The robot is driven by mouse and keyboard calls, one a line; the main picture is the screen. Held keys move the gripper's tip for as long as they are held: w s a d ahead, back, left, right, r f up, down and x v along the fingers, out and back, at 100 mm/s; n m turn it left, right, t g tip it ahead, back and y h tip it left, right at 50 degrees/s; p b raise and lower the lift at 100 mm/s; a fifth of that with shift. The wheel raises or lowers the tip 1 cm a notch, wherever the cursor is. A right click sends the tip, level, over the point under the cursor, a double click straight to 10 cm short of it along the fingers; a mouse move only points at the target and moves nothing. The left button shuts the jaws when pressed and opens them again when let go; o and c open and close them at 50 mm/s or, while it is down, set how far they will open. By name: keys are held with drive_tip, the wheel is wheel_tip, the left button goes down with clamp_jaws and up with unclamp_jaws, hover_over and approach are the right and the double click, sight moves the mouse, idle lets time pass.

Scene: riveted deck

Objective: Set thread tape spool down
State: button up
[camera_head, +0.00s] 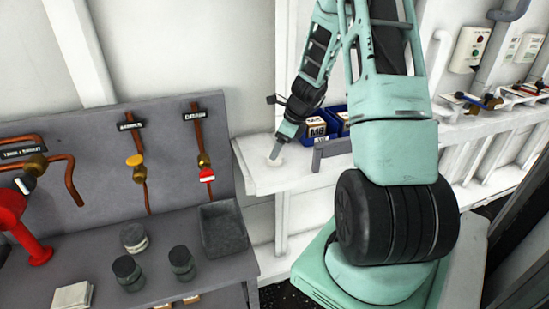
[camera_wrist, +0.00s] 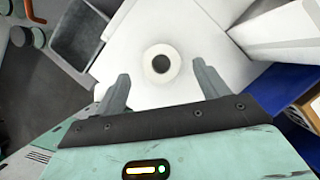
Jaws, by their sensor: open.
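The thread tape spool (camera_wrist: 150,72) is a small white ring with a dark centre hole. In the wrist view it lies flat on the white ledge (camera_wrist: 135,35), just beyond and between my fingertips. My gripper (camera_wrist: 161,73) is open, with a gap between the spool and each finger. In the head view my gripper (camera_head: 274,156) points down over the left end of the white ledge (camera_head: 262,180). The spool is too small and too close to the fingertips to make out clearly there.
A grey workbench (camera_head: 190,285) at left holds an empty grey tray (camera_head: 222,230), dark jars (camera_head: 181,262) and a red fixture (camera_head: 14,215). The ledge around the spool is clear.

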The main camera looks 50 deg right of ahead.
drive_tip(key=shift+p+x, duration=0.3)
drive_tip(key=shift+x, duration=1.5)
drive_tip(key=shift+s+d, duration=0.1)
drive_tip(key=shift+d, duration=0.05)
drive_tip(key=shift+c, duration=0.3)
drive_tip(key=c, duration=1.1)
drive_tip(key=shift+o, duration=0.2)
